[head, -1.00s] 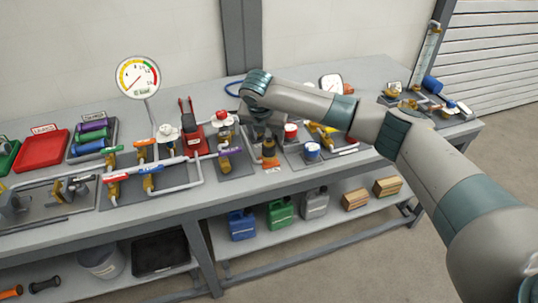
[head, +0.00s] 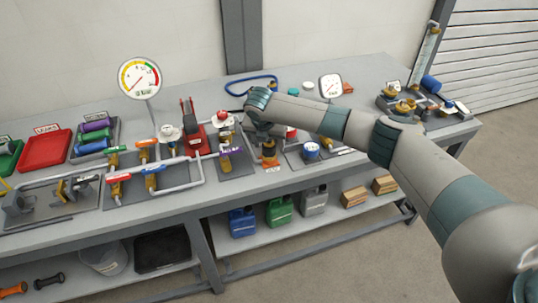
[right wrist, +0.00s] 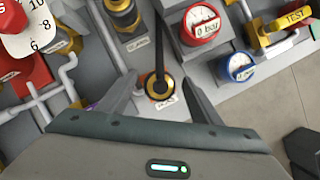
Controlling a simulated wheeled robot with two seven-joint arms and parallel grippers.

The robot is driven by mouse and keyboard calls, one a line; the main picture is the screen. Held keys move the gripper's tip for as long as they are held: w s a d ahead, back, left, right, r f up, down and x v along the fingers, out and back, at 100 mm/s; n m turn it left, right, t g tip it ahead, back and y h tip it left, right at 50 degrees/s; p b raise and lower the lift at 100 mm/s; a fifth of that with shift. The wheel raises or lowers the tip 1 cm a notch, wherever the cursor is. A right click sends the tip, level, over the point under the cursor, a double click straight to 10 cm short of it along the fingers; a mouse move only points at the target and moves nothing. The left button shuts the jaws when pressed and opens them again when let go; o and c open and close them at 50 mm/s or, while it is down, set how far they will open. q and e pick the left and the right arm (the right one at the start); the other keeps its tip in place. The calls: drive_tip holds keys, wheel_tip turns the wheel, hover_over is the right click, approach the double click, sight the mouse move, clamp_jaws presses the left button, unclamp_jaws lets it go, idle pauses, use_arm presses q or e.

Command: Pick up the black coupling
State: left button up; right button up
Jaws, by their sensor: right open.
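A black fitting with an orange-gold ring, apparently the black coupling (head: 268,151), stands on the bench near its front edge, just below my right gripper in the head view. In the right wrist view, the coupling (right wrist: 160,87) shows as a dark round end in a gold ring, with a black rod reaching up the picture. My right gripper (right wrist: 158,92) is open and empty, one finger to each side of this fitting in the picture. I cannot tell how far above it the fingertips are. In the head view, the fingers are largely hidden by my wrist. My left gripper is out of view.
A red gauge (right wrist: 200,24) and a blue gauge (right wrist: 239,66) stand to the right. White pipework (right wrist: 62,80) is to the left. Another black and brass fitting (right wrist: 121,12) stands behind. Red (head: 46,150) and other trays lie at the bench's left.

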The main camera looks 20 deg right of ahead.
drive_tip(key=c, duration=1.3)
drive_tip(key=shift+r, duration=0.2)
drive_tip(key=shift+w+r+b, duration=0.1)
drive_tip(key=shift+r+b, duration=0.35)
drive_tip(key=shift+r, duration=0.15)
wheel_tip(320, 180, up, 2)
drive_tip(key=shift+r+b, duration=0.25)
drive_tip(key=shift+b, duration=0.4)
drive_tip(key=shift+s+d+r+b, duration=0.55)
drive_tip(key=shift+s+d+r, duration=0.7)
drive_tip(key=shift+d, duration=0.2)
drive_tip(key=shift+s+d+r+b, duration=0.5)
drive_tip(key=shift+s+d+r, duration=0.6)
drive_tip(key=shift+s+d, duration=0.35)
drive_tip(key=shift+s+d+r+b, duration=0.55)
drive_tip(key=shift+s+d+r, duration=0.7)
drive_tip(key=shift+d, duration=0.2)
drive_tip(key=shift+f, duration=0.1)
